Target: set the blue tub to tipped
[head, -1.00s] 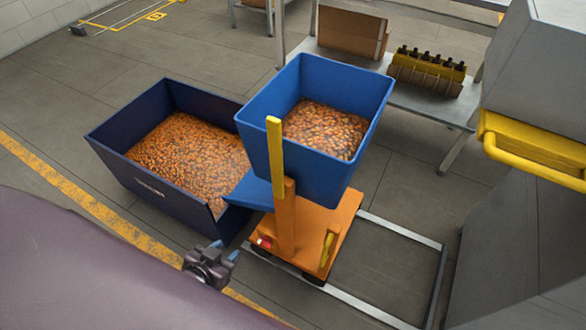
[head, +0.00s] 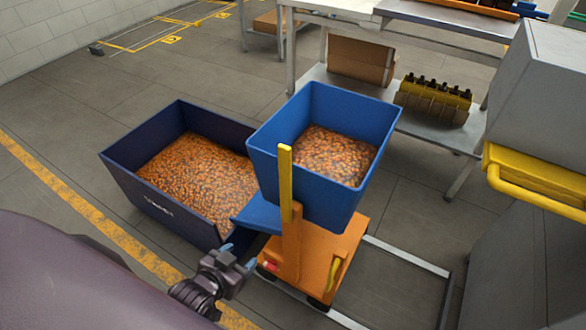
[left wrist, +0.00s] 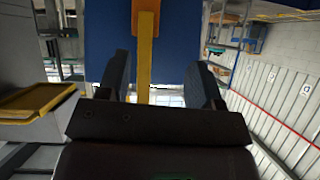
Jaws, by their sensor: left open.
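The blue tub (head: 328,190) stands upright on an orange wheeled stand (head: 325,250) and holds many small orange-brown pieces. A blue chute-like plate (head: 257,212) sits at its left side. An upright yellow lever (head: 285,180) rises in front of the tub. My left gripper (head: 238,257) is open and empty, low and to the left of the lever's orange post. In the left wrist view, the yellow lever (left wrist: 145,50) shows between the open fingers (left wrist: 162,80), with the blue tub (left wrist: 178,45) behind it. I cannot see contact. My right gripper is not in view.
A dark blue bin (head: 165,207) full of similar pieces stands left of the tub. A grey machine with a yellow handle (head: 530,180) is at the right. Metal rails (head: 410,257) lie on the floor by the stand. A shelf table with a cardboard box (head: 358,62) stands behind.

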